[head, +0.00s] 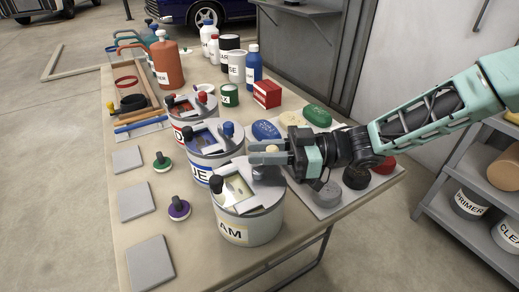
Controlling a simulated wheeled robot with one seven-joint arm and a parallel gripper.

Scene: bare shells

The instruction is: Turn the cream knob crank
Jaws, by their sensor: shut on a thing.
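The cream knob (271,149) is a small pale knob above the right back of the can nearest me. That can (262,228) is grey metal, its label reading "AM" at the visible end, with a crank lid and a black knob at its left.
A blue-labelled can (205,172) with a blue knob stands just behind, and a red-labelled can beyond it. A tray (322,208) with colored lids lies right, under my arm. Grey square pads (149,264) and loose knobs lie left.

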